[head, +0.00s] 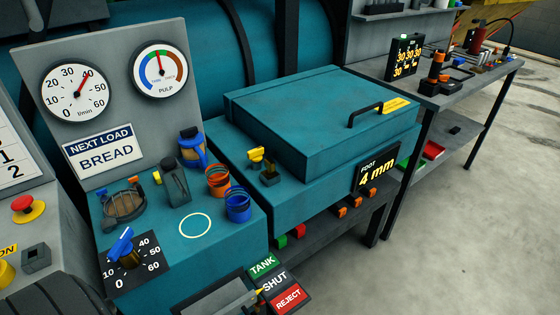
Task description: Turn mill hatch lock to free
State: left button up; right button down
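The mill hatch (290,110) is a teal box lid in the middle of the head view, and it is down. A black bar handle (364,114) is on its right part, next to a small yellow label (396,105) too small to read. At the hatch's left edge is a small yellow piece (256,154) on a dark mount, with a black and brass block (270,174) beside it. These may be the hatch lock, but I cannot tell which, nor its setting. Neither of my grippers is in view.
A panel has two gauges (75,92) and a "NEXT LOAD BREAD" sign (104,150). A blue dial (122,245), coils (238,205) and a TANK/SHUT/REJECT plate (275,284) are in front. A "FOOT 4 mm" display (378,172) is below the hatch. A workbench (470,85) stands right.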

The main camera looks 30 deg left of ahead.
aim_at(254, 155)
jog(key=u, duration=1.2)
